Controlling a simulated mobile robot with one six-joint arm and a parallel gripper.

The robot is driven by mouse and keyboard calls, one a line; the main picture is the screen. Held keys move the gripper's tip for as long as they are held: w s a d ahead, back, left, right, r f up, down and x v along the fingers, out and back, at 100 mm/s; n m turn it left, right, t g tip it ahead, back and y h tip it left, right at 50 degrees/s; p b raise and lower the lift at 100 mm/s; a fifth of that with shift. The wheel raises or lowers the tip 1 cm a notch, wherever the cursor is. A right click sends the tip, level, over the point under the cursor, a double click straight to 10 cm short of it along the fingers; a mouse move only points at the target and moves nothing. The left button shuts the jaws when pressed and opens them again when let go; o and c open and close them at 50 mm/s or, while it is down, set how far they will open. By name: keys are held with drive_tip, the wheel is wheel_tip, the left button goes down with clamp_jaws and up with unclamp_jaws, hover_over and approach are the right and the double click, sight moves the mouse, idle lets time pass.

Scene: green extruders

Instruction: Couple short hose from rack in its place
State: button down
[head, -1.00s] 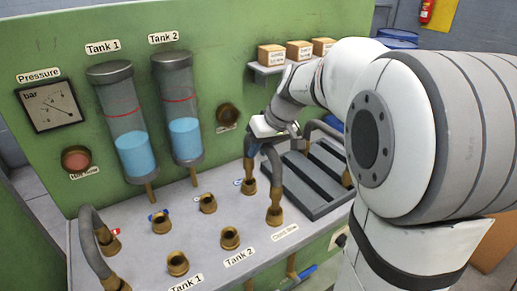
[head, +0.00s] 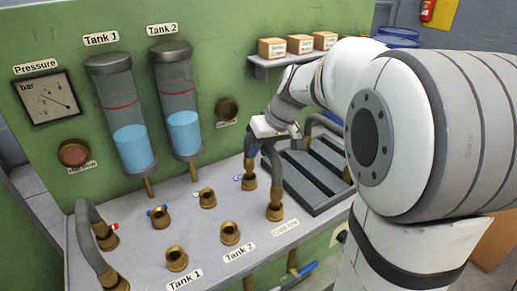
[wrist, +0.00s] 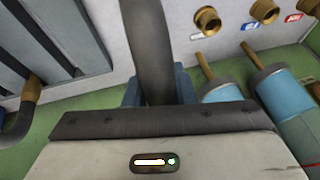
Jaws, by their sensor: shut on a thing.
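A short dark grey hose (head: 268,158) with brass ends stands arched over the right end of the bench. Its brass ends meet a front socket (head: 275,211) and a rear socket (head: 249,182); I cannot tell whether they are fully seated. My gripper (head: 259,143) is shut on the top of this hose. In the wrist view the hose (wrist: 148,45) runs up between my blue fingers (wrist: 158,92). The slatted rack (head: 305,178) stands just right of the hose, with another hose (head: 322,122) on it.
Another hose (head: 85,225) arches at the left bench edge. Several open brass sockets (head: 176,260) stand mid-bench. Tank 1 (head: 130,125) and Tank 2 (head: 179,110) are on the green panel behind. A shelf with boxes (head: 271,48) is above the rack.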

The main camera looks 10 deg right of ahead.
drive_tip(key=shift+f+b, duration=0.85)
drive_tip(key=shift+f, duration=0.1)
drive_tip(key=c, duration=1.1)
unclamp_jaws()
